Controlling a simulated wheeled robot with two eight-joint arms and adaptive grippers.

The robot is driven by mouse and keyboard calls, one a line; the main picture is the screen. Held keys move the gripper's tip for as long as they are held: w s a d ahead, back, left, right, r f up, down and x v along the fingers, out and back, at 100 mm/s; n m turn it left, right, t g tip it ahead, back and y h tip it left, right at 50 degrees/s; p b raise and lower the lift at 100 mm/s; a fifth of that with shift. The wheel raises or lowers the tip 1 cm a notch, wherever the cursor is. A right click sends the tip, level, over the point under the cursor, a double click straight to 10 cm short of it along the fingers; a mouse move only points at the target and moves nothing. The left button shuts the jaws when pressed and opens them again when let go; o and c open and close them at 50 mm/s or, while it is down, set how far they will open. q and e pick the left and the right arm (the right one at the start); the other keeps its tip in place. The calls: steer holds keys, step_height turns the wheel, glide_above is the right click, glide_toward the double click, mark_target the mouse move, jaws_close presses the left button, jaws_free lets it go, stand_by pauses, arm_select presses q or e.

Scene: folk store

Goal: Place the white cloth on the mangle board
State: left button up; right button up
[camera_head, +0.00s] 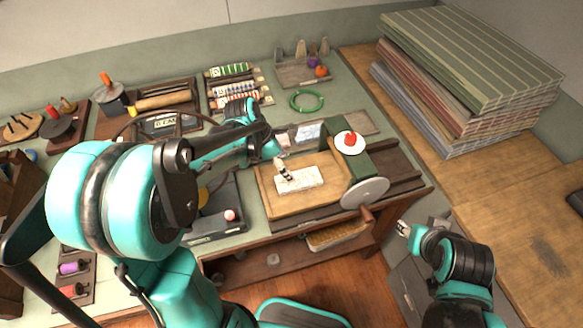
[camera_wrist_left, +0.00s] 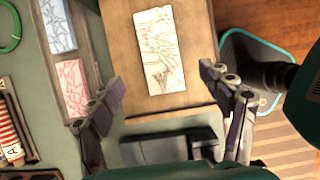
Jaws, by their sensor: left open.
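The white cloth (camera_head: 305,178), a pale rectangle with a line pattern, lies flat on the wooden mangle board (camera_head: 262,188). In the left wrist view the cloth (camera_wrist_left: 158,48) lies on the board (camera_wrist_left: 198,60) beyond the fingertips. My left gripper (camera_head: 281,157) is just above the board near the cloth's left end. In the left wrist view its fingers (camera_wrist_left: 163,85) are spread wide with nothing between them. My right gripper (camera_head: 404,229) is at the lower right, off the table's front edge; its opening is too small to make out.
A green press with a pale wheel (camera_head: 366,193) stands right of the board. A tray behind holds a blue cloth (camera_wrist_left: 58,26) and a pink cloth (camera_wrist_left: 71,85). A dark box (camera_head: 212,220) is left of the board. Stacked fabric (camera_head: 470,70) is at the back right.

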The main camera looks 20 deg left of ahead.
arm_select(q)
steer(key=s+r+m+t+y, duration=0.2)
steer(key=s+r+m, duration=0.2)
steer(key=s+m, duration=0.3)
steer(key=s+r+m+t+y, duration=0.1)
steer(key=s+r+m, duration=0.3)
steer(key=m, duration=1.3)
steer(key=s+t, duration=0.1)
steer(key=s, duration=0.3)
steer(key=shift+r+m+t+y, duration=0.2)
steer(key=shift+m+t+y, duration=0.1)
steer(key=shift+m+y, duration=0.1)
